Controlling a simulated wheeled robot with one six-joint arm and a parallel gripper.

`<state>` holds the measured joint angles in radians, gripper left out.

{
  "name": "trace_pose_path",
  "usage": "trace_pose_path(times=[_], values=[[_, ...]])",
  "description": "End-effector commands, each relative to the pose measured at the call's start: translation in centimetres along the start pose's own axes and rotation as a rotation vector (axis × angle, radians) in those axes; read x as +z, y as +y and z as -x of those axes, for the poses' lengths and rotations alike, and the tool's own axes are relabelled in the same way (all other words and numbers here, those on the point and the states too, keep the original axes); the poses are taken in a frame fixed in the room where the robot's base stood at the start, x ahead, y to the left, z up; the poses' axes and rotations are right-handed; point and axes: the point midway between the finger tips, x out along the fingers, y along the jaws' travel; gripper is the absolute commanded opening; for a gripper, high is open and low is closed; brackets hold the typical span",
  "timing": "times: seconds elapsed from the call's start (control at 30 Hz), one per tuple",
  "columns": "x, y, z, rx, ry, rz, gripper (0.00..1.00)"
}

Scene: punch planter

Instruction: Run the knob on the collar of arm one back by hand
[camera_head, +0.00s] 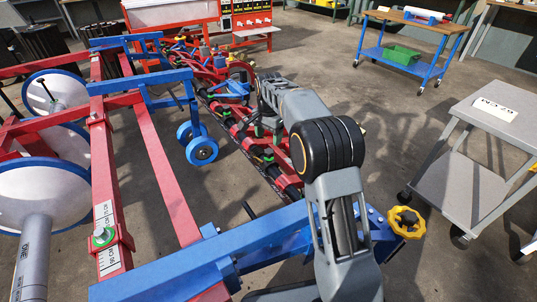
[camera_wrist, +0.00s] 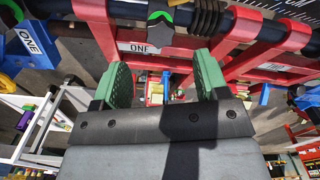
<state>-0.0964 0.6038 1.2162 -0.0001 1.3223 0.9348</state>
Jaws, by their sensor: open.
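In the wrist view, my gripper (camera_wrist: 163,80) is open, with its two green fingers apart and nothing between them. Just beyond the fingertips is a red bracket with a white "ONE" label (camera_wrist: 138,48). In the head view, my gripper (camera_head: 266,130) is over the row of red arms, and my arm partly hides that row.
A blue beam (camera_head: 200,255) with a yellow handwheel (camera_head: 407,221) crosses the front. Small blue wheels (camera_head: 201,151) stand left of the row. A grey cart (camera_head: 490,120) stands at right, and a blue workbench (camera_head: 415,45) behind. Bare floor lies between.

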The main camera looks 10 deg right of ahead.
Motion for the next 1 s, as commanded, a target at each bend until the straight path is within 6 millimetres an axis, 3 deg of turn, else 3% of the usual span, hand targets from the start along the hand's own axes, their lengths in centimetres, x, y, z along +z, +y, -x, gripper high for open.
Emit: trace_pose_path(times=[0.03,0.1,0.4,0.87,1.0], values=[[0.0,0.0,-1.5,0.001,0.000,0.000,0.67],[0.0,0.0,-2.7,0.001,-0.001,0.000,0.67],[0.0,0.0,-6.1,0.000,0.000,0.000,0.67],[0.0,0.0,-6.8,-0.001,0.000,0.000,0.67],[0.0,0.0,-6.7,-0.001,0.000,0.000,0.56]])
